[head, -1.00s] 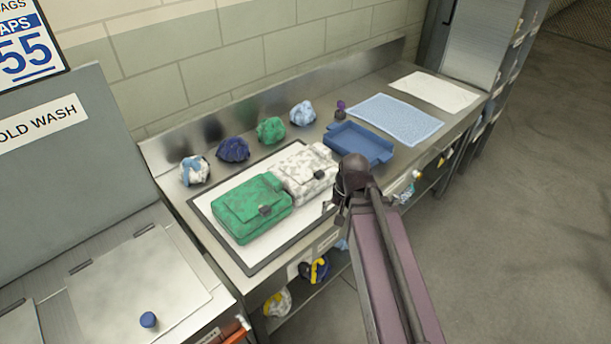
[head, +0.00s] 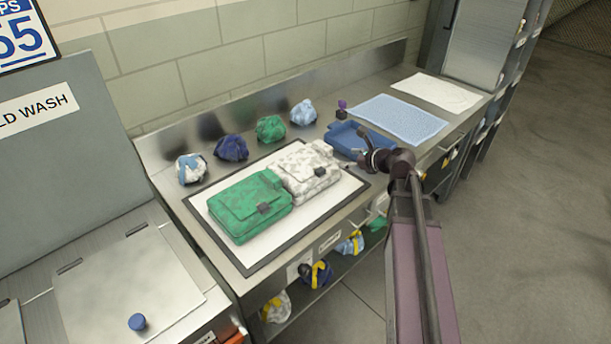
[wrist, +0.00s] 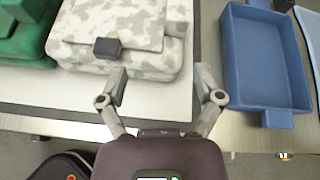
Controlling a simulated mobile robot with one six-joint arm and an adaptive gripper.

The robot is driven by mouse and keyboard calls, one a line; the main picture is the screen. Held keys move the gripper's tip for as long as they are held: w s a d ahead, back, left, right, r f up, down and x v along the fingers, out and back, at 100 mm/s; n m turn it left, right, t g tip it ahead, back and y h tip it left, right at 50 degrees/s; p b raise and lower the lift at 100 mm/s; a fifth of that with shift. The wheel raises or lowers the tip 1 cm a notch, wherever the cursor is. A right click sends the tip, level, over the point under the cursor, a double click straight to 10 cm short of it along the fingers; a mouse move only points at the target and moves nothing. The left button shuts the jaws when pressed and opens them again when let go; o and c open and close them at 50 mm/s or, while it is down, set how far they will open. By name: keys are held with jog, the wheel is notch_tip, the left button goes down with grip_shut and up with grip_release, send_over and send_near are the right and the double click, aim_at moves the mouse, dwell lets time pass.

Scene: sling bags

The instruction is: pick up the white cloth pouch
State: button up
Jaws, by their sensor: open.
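The white cloth pouch (head: 304,172), mottled with grey and with a dark buckle on its flap, lies on the white black-edged mat (head: 262,240) beside a green pouch (head: 248,205). My gripper (head: 355,150) is open and empty, just right of the white pouch, toward the blue tray.
A blue tray (head: 350,137) stands close on the right; the wrist view shows its wall (wrist: 230,60). Several rolled cloth bundles line the back, among them a green one (head: 270,128). A light blue mat (head: 400,118) and white cloth (head: 435,92) lie farther right.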

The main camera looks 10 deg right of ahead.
aim_at(322, 147)
jog(key=m, duration=0.1)
jog(key=w+d+m+t, duration=0.1)
jog(key=shift+d+r+m, duration=0.3)
jog(key=shift+r, duration=0.1)
jog(key=shift+w+f, duration=0.1)
jog(key=shift+w, duration=0.05)
jog(key=b+x, duration=0.3)
jog(key=x, duration=0.4)
jog(key=shift+a, duration=0.1)
jog(key=shift+w+a+f, duration=0.2)
jog(key=shift+w+a, duration=0.2)
jog(key=shift+w, duration=0.1)
jog(key=shift+b+x, duration=1.1)
jog(key=shift+x, duration=1.55)
jog(key=shift+r, duration=0.15)
